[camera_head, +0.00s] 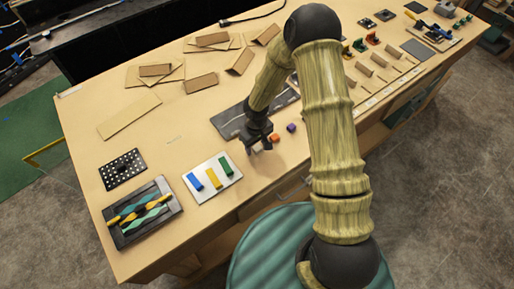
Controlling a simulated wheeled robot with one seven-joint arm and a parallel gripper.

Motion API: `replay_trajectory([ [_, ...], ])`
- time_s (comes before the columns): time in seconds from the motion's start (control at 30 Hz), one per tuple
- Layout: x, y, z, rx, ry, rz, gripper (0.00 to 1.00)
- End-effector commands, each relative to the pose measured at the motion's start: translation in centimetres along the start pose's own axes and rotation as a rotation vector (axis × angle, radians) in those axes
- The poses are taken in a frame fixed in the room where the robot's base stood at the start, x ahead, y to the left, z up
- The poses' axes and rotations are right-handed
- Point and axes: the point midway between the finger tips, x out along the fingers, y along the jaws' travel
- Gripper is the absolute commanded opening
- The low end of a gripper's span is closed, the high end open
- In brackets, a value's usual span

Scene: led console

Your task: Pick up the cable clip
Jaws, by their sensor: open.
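My gripper (261,145) points down, low over the wooden table, just in front of a dark grey mat. Its fingers are small and dark here. A small orange piece (275,138) lies right beside its fingers, and a small purple piece (291,128) lies further right. A pale small piece at the fingers is partly hidden by them. I cannot tell which small thing is the cable clip. I see nothing held between the fingers, but the view is coarse.
A white tray (199,197) with blue, yellow and green blocks stands left of my gripper. A dark frame (120,239) with coloured wavy bars and a perforated black plate (109,175) are further left. Brown cardboard pieces (130,117) lie behind. Several small parts stand at the right.

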Motion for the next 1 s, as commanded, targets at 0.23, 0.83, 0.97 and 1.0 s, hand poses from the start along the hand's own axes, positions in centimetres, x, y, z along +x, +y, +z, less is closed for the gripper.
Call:
replay_trajectory([
  [0.23, -0.02, 0.00, 0.01, 0.000, 0.000, 0.000, 0.53],
  [0.83, -0.04, 0.00, 0.00, 0.000, 0.000, 0.000, 0.05],
  [0.97, -0.34, 0.02, -0.03, 0.000, 0.001, 0.000, 0.05],
  [1.0, -0.56, 0.04, -0.05, -0.001, 0.002, 0.001, 0.05],
])
